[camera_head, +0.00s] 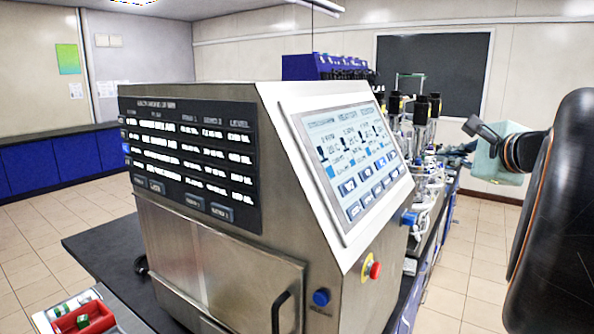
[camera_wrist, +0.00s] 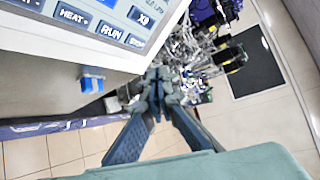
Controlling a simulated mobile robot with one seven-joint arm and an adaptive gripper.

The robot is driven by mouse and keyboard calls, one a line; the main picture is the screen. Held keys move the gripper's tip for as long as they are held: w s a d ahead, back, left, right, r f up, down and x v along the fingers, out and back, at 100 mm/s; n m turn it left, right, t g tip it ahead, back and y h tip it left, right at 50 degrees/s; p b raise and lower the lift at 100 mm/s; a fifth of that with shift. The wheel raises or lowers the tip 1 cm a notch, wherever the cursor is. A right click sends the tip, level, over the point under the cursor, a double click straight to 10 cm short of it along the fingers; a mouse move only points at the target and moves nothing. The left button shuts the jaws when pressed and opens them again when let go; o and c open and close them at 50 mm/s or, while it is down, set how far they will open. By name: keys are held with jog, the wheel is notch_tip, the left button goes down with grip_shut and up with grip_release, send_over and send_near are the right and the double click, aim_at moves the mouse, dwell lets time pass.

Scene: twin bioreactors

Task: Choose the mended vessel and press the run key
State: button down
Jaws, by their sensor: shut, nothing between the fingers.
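The steel control console (camera_head: 225,250) stands in the middle of the head view. Its sloped touch screen (camera_head: 350,155) shows readouts above rows of blue keys. In the wrist view the RUN key (camera_wrist: 111,31) is readable on the screen, beside HEAT (camera_wrist: 73,15). A dark panel (camera_head: 190,160) on the console's side lists lines of text too blurred to read. The vessels (camera_head: 425,112) stand behind the console with tubing around them; which is mended I cannot tell. My gripper (camera_head: 468,124) is shut and empty, right of the screen and apart from it; it also shows in the wrist view (camera_wrist: 157,76).
A red stop button (camera_head: 375,270) and a blue knob (camera_head: 321,297) sit on the console's front. Another blue knob (camera_wrist: 92,84) sticks out below the screen. A red tray (camera_head: 85,318) lies at the lower left. Open floor lies on the right.

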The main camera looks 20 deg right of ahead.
aim_at(397, 172)
jog(key=shift+w+a+f+b, duration=0.5)
jog(key=shift+w+a+f, duration=0.25)
jog(key=shift+w+a, duration=0.15)
jog(key=shift+w+a+f+b, duration=0.45)
jog(key=shift+w+a+f, duration=0.3)
jog(key=shift+w, duration=0.3)
jog(key=shift+w+a+f+b, duration=0.5)
jog(key=shift+w+a+f, duration=0.25)
jog(key=shift+w+a, duration=0.15)
jog(key=shift+w+f, duration=0.1)
jog(key=shift+w+a+f+b, duration=0.1)
jog(key=shift+w+a+b, duration=0.15)
jog(key=shift+b, duration=0.1)
jog(key=shift+w+a+f+b, duration=0.2)
jog(key=shift+w+f+b, duration=0.05)
jog(key=shift+b, duration=0.05)
dwell(0.6)
jog(key=shift+s+d+r, duration=0.45)
jog(key=shift+s, duration=0.1)
